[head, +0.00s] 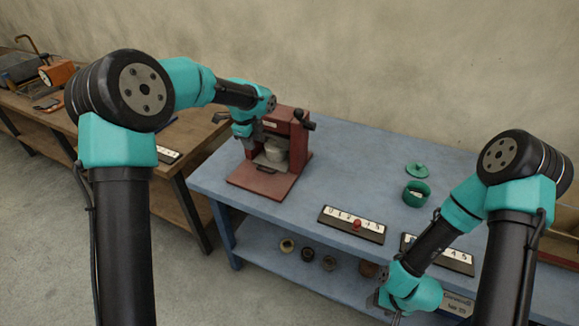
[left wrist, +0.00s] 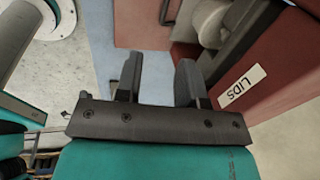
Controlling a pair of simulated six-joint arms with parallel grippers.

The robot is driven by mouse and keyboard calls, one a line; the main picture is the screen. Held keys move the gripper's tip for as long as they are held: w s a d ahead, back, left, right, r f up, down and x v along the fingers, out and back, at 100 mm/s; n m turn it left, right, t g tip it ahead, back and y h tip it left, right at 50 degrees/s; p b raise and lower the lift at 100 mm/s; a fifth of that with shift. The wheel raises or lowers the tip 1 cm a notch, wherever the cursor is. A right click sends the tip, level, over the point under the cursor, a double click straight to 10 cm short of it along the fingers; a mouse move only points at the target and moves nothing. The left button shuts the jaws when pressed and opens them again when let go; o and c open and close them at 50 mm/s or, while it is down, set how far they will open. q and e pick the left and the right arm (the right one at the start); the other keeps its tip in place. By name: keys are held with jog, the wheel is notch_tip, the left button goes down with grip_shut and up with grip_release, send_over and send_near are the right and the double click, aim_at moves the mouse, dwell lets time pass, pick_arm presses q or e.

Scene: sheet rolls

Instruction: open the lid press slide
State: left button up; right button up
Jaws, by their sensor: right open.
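The red lid press (head: 295,130) stands at the back left of the blue table. Its red base plate (head: 262,183) reaches toward the front, and a pale round piece (head: 275,150) sits in its opening. A small dark handle (head: 266,169) shows at the front of the opening. My left gripper (head: 247,146) is at the press's left front side. In the left wrist view its two fingers (left wrist: 158,72) are apart with nothing between them, and the press (left wrist: 270,60) with a "LIDS" label is beyond them. My right gripper (head: 388,308) is low at the table's front, open, its tips partly hidden.
A green pot (head: 416,193) and a green lid (head: 417,170) are on the table's right. A numbered board (head: 352,224) with a red peg lies at the front edge, and another (head: 440,254) lies right of it. Small round items (head: 308,254) are on the lower shelf.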

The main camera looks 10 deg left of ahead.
pick_arm(q)
jog(key=shift+w+d+r+m, duration=0.15)
jog(key=shift+w+r+m, duration=0.05)
jog(key=shift+r, duration=0.25)
jog(key=shift+w+d+r+m, duration=0.15)
jog(key=shift+r+m, duration=0.05)
jog(key=shift+r, duration=0.2)
send_near(263, 170)
jog(key=f, duration=0.2)
jog(key=w+f, duration=0.1)
jog(key=f, duration=0.5)
jog(key=shift+w+d, duration=0.25)
jog(key=shift+w, duration=0.05)
jog(key=shift+c, duration=0.4)
grip_shut()
